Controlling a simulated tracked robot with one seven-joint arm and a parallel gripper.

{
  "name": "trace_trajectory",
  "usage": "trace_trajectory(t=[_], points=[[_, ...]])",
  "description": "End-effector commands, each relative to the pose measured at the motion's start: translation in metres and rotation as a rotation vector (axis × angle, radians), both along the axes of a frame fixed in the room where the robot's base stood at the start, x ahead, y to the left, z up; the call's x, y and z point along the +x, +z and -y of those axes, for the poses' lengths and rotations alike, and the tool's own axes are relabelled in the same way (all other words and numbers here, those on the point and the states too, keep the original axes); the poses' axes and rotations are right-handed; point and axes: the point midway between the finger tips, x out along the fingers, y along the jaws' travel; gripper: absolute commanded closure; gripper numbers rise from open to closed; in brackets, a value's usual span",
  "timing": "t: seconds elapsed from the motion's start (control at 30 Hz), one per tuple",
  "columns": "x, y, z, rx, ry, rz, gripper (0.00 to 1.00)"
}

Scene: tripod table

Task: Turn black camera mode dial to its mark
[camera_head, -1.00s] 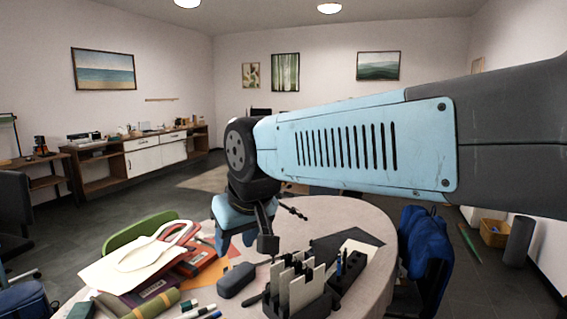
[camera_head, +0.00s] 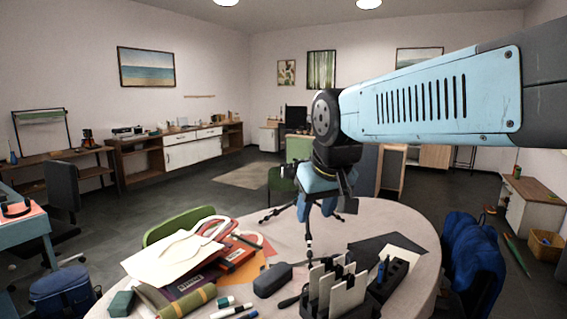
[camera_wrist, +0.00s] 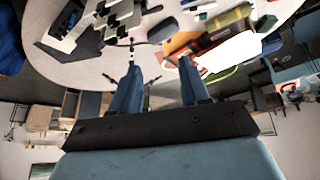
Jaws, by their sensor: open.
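A black tripod stands on the round table (camera_head: 405,222), with one dark leg (camera_head: 308,248) showing below my gripper and another reaching left. A dark shape (camera_head: 288,181) just left of my gripper may be part of the black camera, but most of it is hidden. I cannot make out the mode dial or its mark. My gripper (camera_head: 316,208) points down over the table in front of the tripod, its blue fingers apart and empty. In the wrist view my gripper (camera_wrist: 158,78) is open too, with thin tripod legs showing around and between the fingers.
A grey case (camera_head: 272,280), papers (camera_head: 175,258), books and pens lie at the table's left and front. A black holder with upright pale cards (camera_head: 345,297) stands at the front. A blue-draped chair (camera_head: 470,255) is at the right, and a green chair (camera_head: 180,224) behind left.

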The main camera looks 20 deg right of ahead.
Motion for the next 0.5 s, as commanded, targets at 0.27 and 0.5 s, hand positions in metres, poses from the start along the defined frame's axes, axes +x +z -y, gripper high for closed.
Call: trace_trajectory(t=[0.27,0.5], points=[[0.095,0.061,0.007,-0.060,-0.094,-0.035,0.55],[0.181,0.096,0.017,-0.089,-0.179,-0.055,0.55]])
